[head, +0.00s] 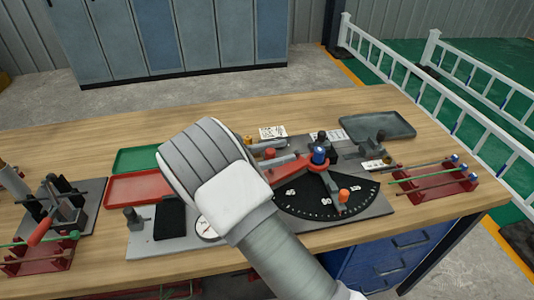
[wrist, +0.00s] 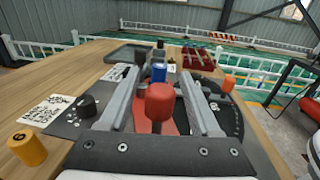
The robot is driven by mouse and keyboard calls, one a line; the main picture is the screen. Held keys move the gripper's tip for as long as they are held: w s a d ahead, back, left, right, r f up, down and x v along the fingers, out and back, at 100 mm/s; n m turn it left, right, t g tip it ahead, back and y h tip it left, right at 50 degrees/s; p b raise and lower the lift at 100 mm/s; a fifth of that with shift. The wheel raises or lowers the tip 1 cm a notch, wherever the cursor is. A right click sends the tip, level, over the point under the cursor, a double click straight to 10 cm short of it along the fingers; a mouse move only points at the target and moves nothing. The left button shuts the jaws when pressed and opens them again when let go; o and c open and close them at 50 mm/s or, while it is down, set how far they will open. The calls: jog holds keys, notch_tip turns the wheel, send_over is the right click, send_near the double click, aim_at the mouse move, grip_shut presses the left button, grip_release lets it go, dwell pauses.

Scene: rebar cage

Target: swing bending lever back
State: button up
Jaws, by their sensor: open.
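The bending lever's red knob (wrist: 160,103) stands between the two fingers of my gripper (wrist: 161,80) in the wrist view. The fingers are open, one on each side of it; I cannot tell whether either touches it. In the head view the red bending lever (head: 318,161) runs left from the blue-topped pivot (head: 319,154) towards my gripper. My wrist hides part of the bender there. The black dial plate (head: 312,200) with white angle marks lies in front of the pivot. An orange knob (head: 343,195) sits on a grey arm across the dial.
A green tray (head: 135,160) and a red tray (head: 145,188) lie left of the bender. A red rack with rods (head: 435,182) is at the right, a grey tray (head: 378,126) behind. Another tool (head: 60,208) stands at the far left. An orange cylinder (wrist: 28,148) is near my gripper.

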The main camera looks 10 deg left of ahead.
jog(key=v, duration=1.7)
jog(key=shift+s+a, duration=0.1)
